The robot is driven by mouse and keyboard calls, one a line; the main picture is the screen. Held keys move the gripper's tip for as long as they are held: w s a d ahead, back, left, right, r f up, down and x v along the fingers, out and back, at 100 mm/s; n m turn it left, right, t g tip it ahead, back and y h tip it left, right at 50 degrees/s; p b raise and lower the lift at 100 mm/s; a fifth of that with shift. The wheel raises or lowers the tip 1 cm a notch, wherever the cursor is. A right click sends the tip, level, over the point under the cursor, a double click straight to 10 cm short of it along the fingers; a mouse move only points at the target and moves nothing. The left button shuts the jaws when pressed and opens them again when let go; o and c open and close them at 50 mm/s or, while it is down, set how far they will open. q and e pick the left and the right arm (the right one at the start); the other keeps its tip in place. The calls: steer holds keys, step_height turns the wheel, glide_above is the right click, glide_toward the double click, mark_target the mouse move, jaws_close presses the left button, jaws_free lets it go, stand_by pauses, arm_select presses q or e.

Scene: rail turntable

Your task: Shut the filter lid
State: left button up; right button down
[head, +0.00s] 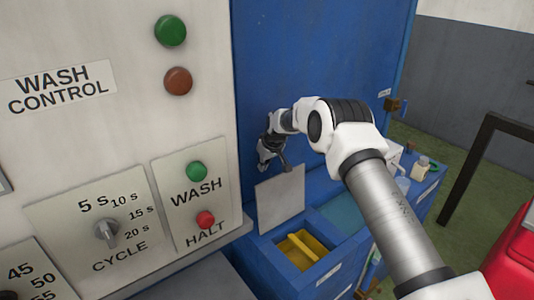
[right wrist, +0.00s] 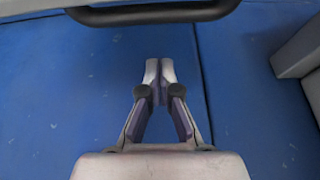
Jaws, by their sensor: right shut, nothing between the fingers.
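The filter lid (head: 281,201) is a light grey plate standing raised, tilted up at the back of an open compartment in the blue unit. A yellow filter part (head: 303,249) shows inside the opening. My right gripper (head: 264,166) is at the lid's upper left edge, near the blue back wall. In the right wrist view its fingertips (right wrist: 160,63) are together with nothing between them, over a blue surface. A dark bar-like handle (right wrist: 150,13) lies beyond the tips, apart from them in the picture. Whether the gripper touches the lid cannot be told. My left gripper is out of view.
The wash control panel (head: 100,120) with buttons and a cycle knob (head: 106,232) stands close on the left. A tall blue panel (head: 300,60) rises behind the lid. Small containers (head: 424,168) stand on the ledge at right. A dark frame (head: 475,165) and a red object (head: 510,255) are farther right.

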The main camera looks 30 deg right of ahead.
steer(key=shift+s+f+p, duration=0.2)
steer(key=shift+s+p, duration=0.4)
steer(key=shift+s, duration=0.35)
steer(key=shift+s+f+p, duration=0.2)
steer(key=shift+s+p, duration=0.35)
steer(key=shift+s, duration=0.35)
